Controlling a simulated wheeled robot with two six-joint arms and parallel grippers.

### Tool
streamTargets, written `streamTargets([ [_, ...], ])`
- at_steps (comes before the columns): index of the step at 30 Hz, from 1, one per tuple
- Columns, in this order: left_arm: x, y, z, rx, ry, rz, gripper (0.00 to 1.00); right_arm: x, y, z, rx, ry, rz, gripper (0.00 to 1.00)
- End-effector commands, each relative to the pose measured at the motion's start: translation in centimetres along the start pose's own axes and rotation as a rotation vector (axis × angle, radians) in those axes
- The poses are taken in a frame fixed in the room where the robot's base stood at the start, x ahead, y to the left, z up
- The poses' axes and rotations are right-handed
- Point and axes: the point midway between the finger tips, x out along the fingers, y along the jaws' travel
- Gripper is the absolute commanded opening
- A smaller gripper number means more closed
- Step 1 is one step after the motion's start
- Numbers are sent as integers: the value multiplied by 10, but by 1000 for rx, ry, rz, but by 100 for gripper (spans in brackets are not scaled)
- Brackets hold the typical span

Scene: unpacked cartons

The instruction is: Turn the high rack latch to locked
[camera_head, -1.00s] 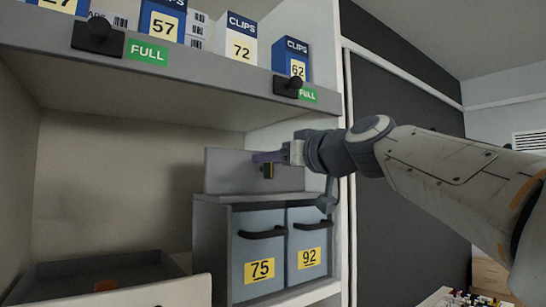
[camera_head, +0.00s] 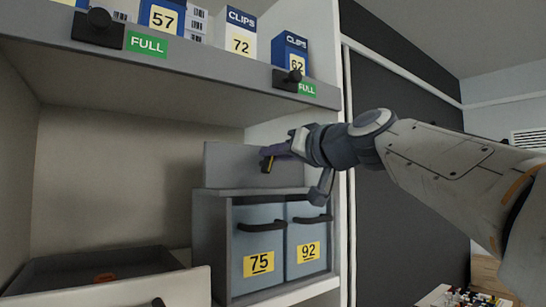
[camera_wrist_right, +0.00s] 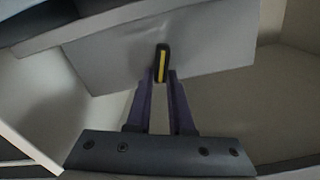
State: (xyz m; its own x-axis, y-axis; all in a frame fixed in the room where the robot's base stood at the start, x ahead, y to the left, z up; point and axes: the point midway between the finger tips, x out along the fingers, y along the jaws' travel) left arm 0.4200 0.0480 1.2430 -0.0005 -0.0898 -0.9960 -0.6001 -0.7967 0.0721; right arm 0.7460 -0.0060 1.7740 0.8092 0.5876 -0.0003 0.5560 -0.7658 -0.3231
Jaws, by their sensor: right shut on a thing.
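The high rack latch is a small black handle with a yellow stripe (camera_head: 270,164). It sits on a grey upright panel (camera_head: 225,168) above the small rack with two bins. In the head view the handle looks tilted. The right wrist view shows the latch (camera_wrist_right: 162,64) between the tips of my purple fingers. My right gripper (camera_head: 274,154) is shut on the latch, reaching in from the right; its fingers (camera_wrist_right: 162,82) hide part of the handle. I cannot read any lock marking. My left gripper is not in view.
Blue-grey bins labelled 75 (camera_head: 258,242) and 92 (camera_head: 307,235) sit just below the panel. A shelf (camera_head: 200,72) with cartons and black knobs overhangs it. The cabinet's right side wall (camera_head: 335,220) is close to my arm. An open drawer (camera_head: 180,288) lies lower left.

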Motion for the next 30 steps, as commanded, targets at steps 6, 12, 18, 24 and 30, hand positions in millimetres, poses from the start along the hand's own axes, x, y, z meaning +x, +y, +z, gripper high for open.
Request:
streamTargets([
  [6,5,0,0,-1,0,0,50,0,5,1,207,0,1,0],
  [12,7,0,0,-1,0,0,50,0,8,2,398,0,1,0],
  [18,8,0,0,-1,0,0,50,0,11,4,588,0,1,0],
  [24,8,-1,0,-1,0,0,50,0,14,6,777,0,0,0],
  [30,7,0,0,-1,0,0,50,0,16,8,954,0,2,0],
])
